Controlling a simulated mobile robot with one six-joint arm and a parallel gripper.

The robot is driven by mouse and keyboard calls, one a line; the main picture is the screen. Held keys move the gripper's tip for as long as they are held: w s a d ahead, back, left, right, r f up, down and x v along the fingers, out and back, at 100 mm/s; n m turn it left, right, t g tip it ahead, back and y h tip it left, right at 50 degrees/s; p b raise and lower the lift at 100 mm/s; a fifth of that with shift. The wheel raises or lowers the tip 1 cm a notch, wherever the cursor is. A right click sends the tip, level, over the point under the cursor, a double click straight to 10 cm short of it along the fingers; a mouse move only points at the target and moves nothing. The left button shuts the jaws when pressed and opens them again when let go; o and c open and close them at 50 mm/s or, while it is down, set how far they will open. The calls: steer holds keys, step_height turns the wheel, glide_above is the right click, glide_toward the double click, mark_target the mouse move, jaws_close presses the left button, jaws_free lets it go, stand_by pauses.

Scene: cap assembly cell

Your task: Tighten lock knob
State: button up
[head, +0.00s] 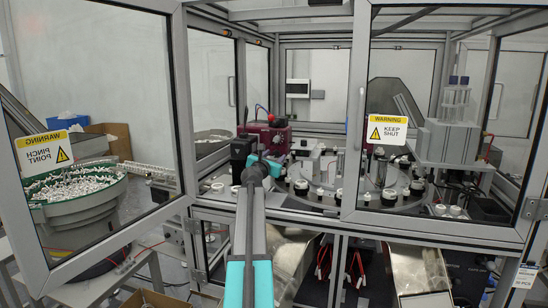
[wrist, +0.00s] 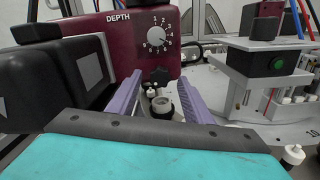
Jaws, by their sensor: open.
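In the head view the maroon unit (head: 273,136) stands beyond the end of my arm, and the knob cannot be made out there.
A dark grey block (wrist: 75,75) stands close on the left of my fingers. A metal cup-like fitting (wrist: 162,106) and small white-capped parts lie below the knob. A grey station with a green button (wrist: 278,63) stands right. A framed glass door (head: 438,120) borders the opening.

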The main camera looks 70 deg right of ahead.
steer(key=shift+d, duration=0.1)
steer(key=c, duration=1.1)
steer(key=shift+o, duration=0.2)
